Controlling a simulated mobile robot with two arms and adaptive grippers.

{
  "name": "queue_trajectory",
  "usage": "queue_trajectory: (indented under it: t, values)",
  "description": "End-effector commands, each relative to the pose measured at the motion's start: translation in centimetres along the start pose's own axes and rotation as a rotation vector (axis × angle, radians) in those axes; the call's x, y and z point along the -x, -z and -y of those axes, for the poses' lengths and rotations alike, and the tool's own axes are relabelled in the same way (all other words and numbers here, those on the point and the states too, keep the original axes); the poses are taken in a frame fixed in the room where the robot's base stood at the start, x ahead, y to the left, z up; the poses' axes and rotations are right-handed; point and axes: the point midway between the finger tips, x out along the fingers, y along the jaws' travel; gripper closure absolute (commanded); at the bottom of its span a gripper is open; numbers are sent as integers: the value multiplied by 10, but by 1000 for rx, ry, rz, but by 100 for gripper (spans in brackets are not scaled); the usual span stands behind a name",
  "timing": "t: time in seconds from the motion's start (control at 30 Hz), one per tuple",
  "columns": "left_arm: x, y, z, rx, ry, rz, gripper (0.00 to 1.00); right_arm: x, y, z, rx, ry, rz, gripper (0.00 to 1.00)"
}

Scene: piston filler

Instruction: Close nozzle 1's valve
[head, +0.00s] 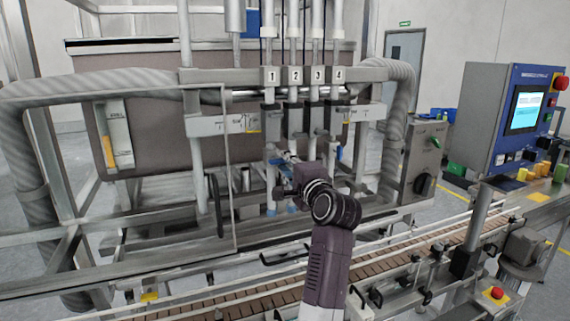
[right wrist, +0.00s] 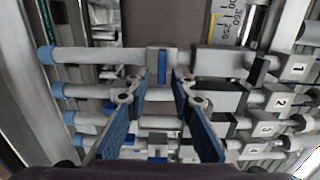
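Nozzle 1 is the topmost pipe in the right wrist view, running sideways from its blue tip (right wrist: 46,55) to the plate marked 1 (right wrist: 297,68). Its valve has a pale body with a blue handle (right wrist: 161,68), which appears crosswise to the pipe. In the head view nozzle 1 (head: 270,190) is the leftmost of the row, under its number plate (head: 271,76). My right gripper (right wrist: 159,82) is open, its fingertips either side of the valve in the picture; I see no clear contact. In the head view it (head: 284,160) is in front of the nozzles. My left gripper is not in view.
A conveyor (head: 200,302) with rails runs in front. A vertical frame post (head: 229,180) stands left of the nozzles. A control panel (head: 500,120) is right.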

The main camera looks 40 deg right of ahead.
Motion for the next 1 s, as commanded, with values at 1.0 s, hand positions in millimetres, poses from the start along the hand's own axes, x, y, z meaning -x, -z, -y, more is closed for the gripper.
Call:
queue_trajectory:
  t: [1.0]
  values:
    - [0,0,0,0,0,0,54,105,1,0,1,1,-2,75]
